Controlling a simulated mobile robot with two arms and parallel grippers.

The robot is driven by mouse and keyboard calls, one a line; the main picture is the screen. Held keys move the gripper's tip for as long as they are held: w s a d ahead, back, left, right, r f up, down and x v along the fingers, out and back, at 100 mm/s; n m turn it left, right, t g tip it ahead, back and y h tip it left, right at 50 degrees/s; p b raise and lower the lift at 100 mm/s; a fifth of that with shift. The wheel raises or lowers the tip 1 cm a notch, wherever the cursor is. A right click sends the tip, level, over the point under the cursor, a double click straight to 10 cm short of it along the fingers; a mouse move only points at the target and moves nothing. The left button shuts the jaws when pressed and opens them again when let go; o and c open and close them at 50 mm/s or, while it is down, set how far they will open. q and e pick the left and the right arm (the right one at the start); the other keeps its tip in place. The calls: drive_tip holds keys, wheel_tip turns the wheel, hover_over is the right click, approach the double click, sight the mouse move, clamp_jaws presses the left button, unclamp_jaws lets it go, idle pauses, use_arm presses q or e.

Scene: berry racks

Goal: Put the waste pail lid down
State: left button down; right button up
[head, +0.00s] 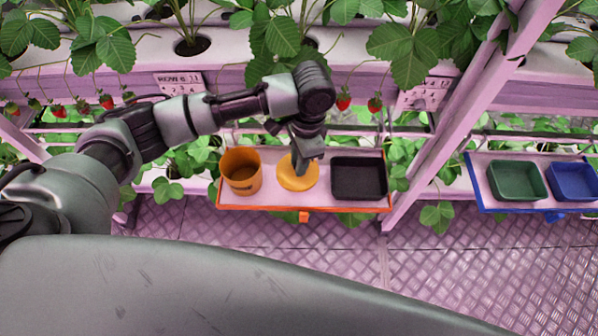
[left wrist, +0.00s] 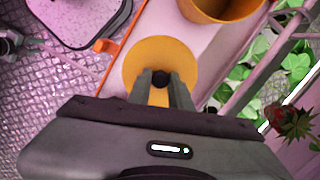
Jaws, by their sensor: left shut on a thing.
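The waste pail lid (head: 297,176) is a yellow-orange disc with a dark knob. It is at the middle of the orange-edged tray (head: 260,208), between the pail and a black bin; whether it touches the tray surface I cannot tell. My left gripper (head: 301,167) is above the lid and shut on its knob. The left wrist view shows the lid (left wrist: 150,58) with my fingers (left wrist: 160,84) on both sides of the dark knob. The orange waste pail (head: 241,172) stands uncovered on the tray to the left of the lid. My right gripper is not in view.
The black bin (head: 358,178) stands on the tray to the right of the lid. A blue-edged tray with a green bin (head: 516,181) and a blue bin (head: 573,181) is farther right, beyond a pink post (head: 462,108). Strawberry plants and red berries hang behind my arm.

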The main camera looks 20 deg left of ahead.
use_arm(q)
drive_tip(key=shift+f, duration=2.9)
drive_tip(key=shift+f, duration=0.1)
drive_tip(key=c, duration=1.3)
unclamp_jaws()
drive_tip(key=r, duration=0.8)
drive_tip(key=d+r, duration=0.1)
drive_tip(key=r, duration=0.3)
drive_tip(key=shift+w+d+r+b, duration=0.1)
drive_tip(key=shift+w+b, duration=0.3)
